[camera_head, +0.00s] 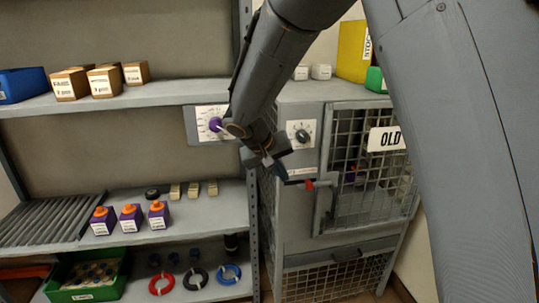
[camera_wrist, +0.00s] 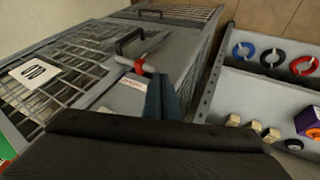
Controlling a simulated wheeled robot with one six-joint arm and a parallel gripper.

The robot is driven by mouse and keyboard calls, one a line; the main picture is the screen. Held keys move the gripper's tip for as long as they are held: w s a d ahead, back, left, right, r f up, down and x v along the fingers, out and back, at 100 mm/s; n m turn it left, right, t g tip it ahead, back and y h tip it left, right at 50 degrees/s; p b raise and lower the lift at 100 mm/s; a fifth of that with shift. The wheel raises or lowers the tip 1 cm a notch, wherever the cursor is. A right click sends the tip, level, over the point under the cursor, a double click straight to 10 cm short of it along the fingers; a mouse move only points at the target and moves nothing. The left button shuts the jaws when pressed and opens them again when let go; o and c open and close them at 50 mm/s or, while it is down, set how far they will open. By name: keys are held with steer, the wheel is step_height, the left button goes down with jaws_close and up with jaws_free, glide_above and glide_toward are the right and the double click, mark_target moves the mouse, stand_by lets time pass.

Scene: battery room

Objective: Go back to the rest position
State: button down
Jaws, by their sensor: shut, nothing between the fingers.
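My gripper (camera_head: 280,172) hangs at the end of my arm in the middle of the head view, in front of the left edge of the grey cage cabinet (camera_head: 283,225). Its fingers are together with nothing between them. In the wrist view my gripper (camera_wrist: 166,98) points at the cabinet front, near a lever with a red part (camera_wrist: 140,67). The lever's red part also shows in the head view (camera_head: 309,185), just right of the fingertips. I cannot tell whether the fingers touch the lever. My arm hides part of the shelf post and cabinet top.
A dial (camera_head: 302,134) is on the cabinet, and a purple knob (camera_head: 215,125) on a panel at the shelf. Shelves at left hold purple boxes (camera_head: 130,218), rings (camera_head: 195,279) and a green crate (camera_head: 62,294).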

steer(key=s+d+f+g+y, duration=0.1)
steer(key=s+d, duration=0.3)
steer(key=s, duration=0.5)
steer(key=s+d+f+g+y, duration=0.2)
steer(key=s+d, duration=0.2)
steer(key=s, duration=0.6)
steer(key=s+d+f+g+y, duration=0.1)
steer(key=s+d+f+y, duration=0.1)
steer(key=s, duration=0.7)
steer(key=shift+s+d+f+m+g, duration=0.3)
steer(key=shift+s+d+g, duration=0.1)
steer(key=shift+d, duration=0.5)
